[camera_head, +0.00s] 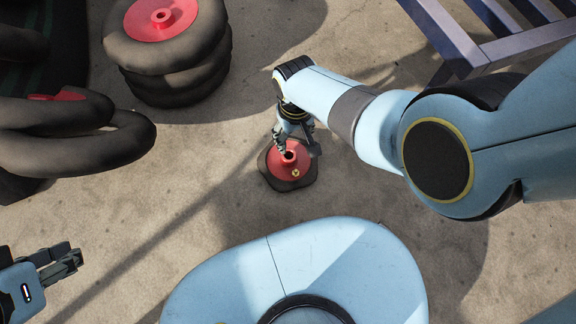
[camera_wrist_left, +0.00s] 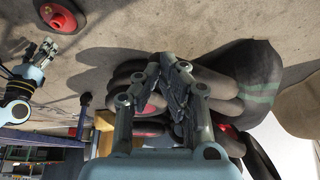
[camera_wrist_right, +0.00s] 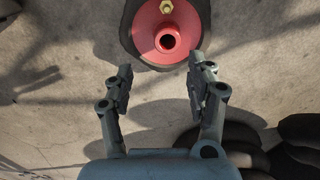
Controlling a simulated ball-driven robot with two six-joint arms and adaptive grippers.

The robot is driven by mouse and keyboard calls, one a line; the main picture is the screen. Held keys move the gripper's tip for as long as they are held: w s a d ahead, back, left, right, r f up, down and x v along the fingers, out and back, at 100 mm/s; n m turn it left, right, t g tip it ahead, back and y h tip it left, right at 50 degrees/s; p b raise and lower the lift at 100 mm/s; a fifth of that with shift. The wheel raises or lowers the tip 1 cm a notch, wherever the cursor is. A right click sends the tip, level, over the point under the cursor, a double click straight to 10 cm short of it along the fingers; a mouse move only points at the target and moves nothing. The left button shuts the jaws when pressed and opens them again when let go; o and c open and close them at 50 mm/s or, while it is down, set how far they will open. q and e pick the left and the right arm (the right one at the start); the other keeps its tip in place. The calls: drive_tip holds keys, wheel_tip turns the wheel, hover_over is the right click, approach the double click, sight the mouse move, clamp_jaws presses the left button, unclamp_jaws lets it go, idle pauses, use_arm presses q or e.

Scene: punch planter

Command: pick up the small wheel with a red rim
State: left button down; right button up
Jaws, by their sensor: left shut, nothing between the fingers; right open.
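The small wheel with a red rim (camera_head: 289,164) lies flat on the ground near the middle of the head view, with a dark tyre around its red centre. It also shows at the top of the right wrist view (camera_wrist_right: 168,28) and at the top left of the left wrist view (camera_wrist_left: 60,16). My right gripper (camera_head: 293,143) is over the wheel's far edge in the head view. In the right wrist view its fingers (camera_wrist_right: 161,75) are open with nothing between them, pointing toward the wheel. My left gripper (camera_head: 72,257) is at the lower left, shut and empty, away from the wheel.
A stack of large dark tyres (camera_head: 175,70) with a red rim stands at the upper left. More large tyres (camera_head: 75,135) lie at the left. A purple-grey slatted frame (camera_head: 470,45) is at the upper right. The ground around the small wheel is clear.

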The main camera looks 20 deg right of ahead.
use_arm(q)
drive_tip(key=shift+f+t+b, duration=2.65)
drive_tip(key=shift+t+b, duration=0.1)
drive_tip(key=shift+t, duration=0.55)
use_arm(e)
hover_over(291, 153)
drive_tip(key=s, duration=0.1)
drive_tip(key=shift+f, duration=3.2)
drive_tip(key=shift+s+a+f+b, duration=0.15)
drive_tip(key=shift+f+b, duration=0.2)
drive_tip(key=shift+f, duration=0.05)
drive_tip(key=shift+s+a+f+b, duration=0.1)
drive_tip(key=shift+f+b, duration=0.2)
drive_tip(key=shift+f, duration=0.05)
drive_tip(key=shift+f+b, duration=1.5)
drive_tip(key=shift+f, duration=0.1)
clamp_jaws()
use_arm(q)
drive_tip(key=w+d+r+m+t+h, duration=0.1)
drive_tip(key=w+r+t, duration=0.4)
drive_tip(key=r, duration=0.6)
drive_tip(key=w+d+r+m+t+h, duration=0.2)
drive_tip(key=w+r+t, duration=0.4)
drive_tip(key=r, duration=0.6)
drive_tip(key=shift+d+t+h, duration=0.2)
drive_tip(key=shift+t+h, duration=0.3)
use_arm(e)
drive_tip(key=shift+w, duration=0.15)
